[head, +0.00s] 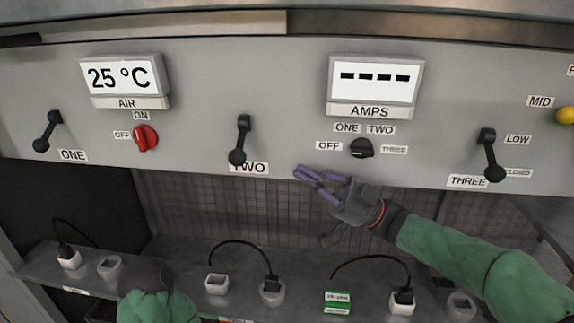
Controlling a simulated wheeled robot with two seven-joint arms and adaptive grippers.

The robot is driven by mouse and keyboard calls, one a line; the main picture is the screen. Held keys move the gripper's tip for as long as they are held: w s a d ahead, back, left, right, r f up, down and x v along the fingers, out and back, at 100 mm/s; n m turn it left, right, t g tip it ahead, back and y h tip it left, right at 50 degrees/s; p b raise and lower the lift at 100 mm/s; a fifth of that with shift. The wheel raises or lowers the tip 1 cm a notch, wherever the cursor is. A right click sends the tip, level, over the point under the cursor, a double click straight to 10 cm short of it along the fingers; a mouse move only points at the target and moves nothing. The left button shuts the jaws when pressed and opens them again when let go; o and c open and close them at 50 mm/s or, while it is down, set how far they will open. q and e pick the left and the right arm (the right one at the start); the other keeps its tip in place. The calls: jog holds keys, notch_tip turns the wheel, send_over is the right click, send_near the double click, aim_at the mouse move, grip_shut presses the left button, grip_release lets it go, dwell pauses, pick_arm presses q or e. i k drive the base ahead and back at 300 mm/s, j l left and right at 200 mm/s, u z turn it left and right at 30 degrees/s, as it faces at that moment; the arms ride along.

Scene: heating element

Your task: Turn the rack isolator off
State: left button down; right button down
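A red rotary switch (145,138) sits on the grey panel at the left, with an ON label (140,116) above and an OFF label (122,135) to its left. Its grip stands roughly upright. No label reading "rack isolator" shows. My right gripper (307,174) is in front of the panel's lower edge, right of the TWO lever and well right of the red switch. Its purple fingertips look together, with nothing between them. My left gripper (145,274) is a dark shape low at the left, below the red switch; its fingers cannot be made out.
Black levers ONE (47,132), TWO (240,140) and THREE (490,155) stick out from the panel. A black rotary switch (361,148) sits under the AMPS display (375,80). Below, a shelf (190,262) holds sockets and looped black cables.

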aim_at(145, 135)
jog(key=k, duration=1)
